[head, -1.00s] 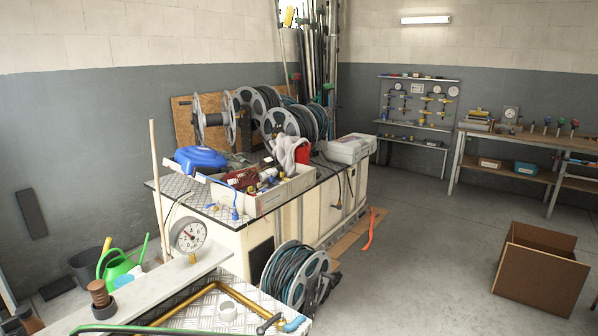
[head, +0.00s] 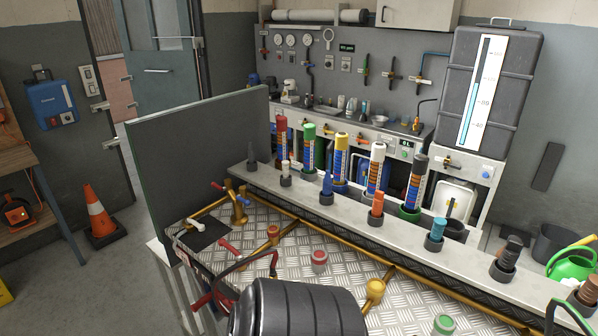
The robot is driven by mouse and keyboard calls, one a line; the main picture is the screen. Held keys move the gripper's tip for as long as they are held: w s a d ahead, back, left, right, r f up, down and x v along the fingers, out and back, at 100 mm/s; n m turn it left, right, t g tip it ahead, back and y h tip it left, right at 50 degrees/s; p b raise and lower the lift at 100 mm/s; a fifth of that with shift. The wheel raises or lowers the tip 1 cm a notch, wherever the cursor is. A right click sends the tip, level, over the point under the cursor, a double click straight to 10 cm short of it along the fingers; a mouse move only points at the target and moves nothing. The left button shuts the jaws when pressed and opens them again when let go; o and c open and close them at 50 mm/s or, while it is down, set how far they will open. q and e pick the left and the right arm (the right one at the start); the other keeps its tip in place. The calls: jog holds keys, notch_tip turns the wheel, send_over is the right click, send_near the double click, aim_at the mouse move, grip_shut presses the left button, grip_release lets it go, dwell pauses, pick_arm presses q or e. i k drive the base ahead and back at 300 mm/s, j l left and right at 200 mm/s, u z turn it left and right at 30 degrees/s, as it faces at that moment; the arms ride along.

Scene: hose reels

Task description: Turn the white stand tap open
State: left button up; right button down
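Several small coloured posts stand in dark collars along a grey ledge (head: 338,207). One is a white post (head: 286,170), left of a blue post (head: 327,184) and an orange post (head: 377,205). A white lever (head: 192,224) also shows at the left end of the metal bench, beside a black plate. A brass valve with a blue lever (head: 240,200) and a red lever (head: 229,247) are near it. I cannot tell which white part is the stand tap, or whether it is open. Neither of my grippers is in view.
A large black ribbed drum (head: 295,308) blocks the front of the tread-plate bench (head: 340,271). A dark upright panel (head: 200,160) closes its left side. Tall coloured tubes stand behind the ledge. An orange cone (head: 98,215) stands on the open floor at left.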

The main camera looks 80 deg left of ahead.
aim_at(201, 228)
jog(key=u, duration=3.45)
